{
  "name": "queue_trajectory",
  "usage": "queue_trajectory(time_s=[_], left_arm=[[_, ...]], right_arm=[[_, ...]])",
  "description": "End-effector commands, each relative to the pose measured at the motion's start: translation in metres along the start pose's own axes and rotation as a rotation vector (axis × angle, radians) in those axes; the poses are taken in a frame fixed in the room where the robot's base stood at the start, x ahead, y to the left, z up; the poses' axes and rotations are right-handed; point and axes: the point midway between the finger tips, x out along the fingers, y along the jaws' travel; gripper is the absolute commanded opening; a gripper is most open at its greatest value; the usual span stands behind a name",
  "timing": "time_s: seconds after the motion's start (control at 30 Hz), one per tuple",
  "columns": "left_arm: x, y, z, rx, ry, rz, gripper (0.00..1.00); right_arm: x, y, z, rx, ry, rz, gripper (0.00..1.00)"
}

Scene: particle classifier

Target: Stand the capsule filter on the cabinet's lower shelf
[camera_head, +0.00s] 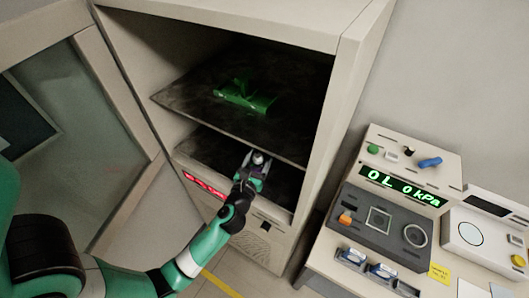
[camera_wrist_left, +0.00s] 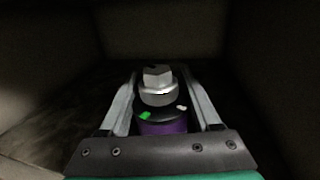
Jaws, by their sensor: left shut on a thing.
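The capsule filter (camera_wrist_left: 160,95) has a silver hex top, a dark shoulder with a green and a white mark, and a purple band. My left gripper (camera_head: 255,166) is shut on it, with a finger on each side in the left wrist view. In the head view the silver top of the filter (camera_head: 258,158) shows between the fingers, inside the cabinet (camera_head: 235,20) at its lower opening. The lower shelf (camera_head: 205,157) is dark. Whether the filter's base touches the shelf is hidden. My right gripper is not in view.
The upper shelf (camera_head: 175,97) holds a green object (camera_head: 245,97) just above my gripper. The cabinet door (camera_head: 130,120) stands open at left. A bench (camera_head: 330,270) at right carries a console (camera_head: 385,205) reading "0L 0 kPa" and other instruments.

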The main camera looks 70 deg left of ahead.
Motion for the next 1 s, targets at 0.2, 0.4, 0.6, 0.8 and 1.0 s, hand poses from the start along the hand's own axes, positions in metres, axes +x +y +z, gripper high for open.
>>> queue_trajectory(time_s=[0.2, 0.4, 0.6, 0.8, 1.0], left_arm=[[0.026, 0.000, 0.000, -0.001, -0.002, -0.001, 0.00], [0.037, 0.000, 0.001, 0.001, -0.003, 0.000, 0.00], [0.036, 0.000, -0.039, 0.001, 0.000, -0.001, 0.00], [0.036, 0.000, -0.035, 0.001, -0.001, -0.001, 0.00], [0.035, 0.000, -0.039, 0.001, 0.001, -0.001, 0.71]], right_arm=[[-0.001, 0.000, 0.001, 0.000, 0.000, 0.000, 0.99], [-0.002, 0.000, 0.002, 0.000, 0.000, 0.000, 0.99], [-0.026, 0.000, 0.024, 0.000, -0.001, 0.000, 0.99], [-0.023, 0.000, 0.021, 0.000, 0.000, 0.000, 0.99], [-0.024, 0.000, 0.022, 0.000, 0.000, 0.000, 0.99]])
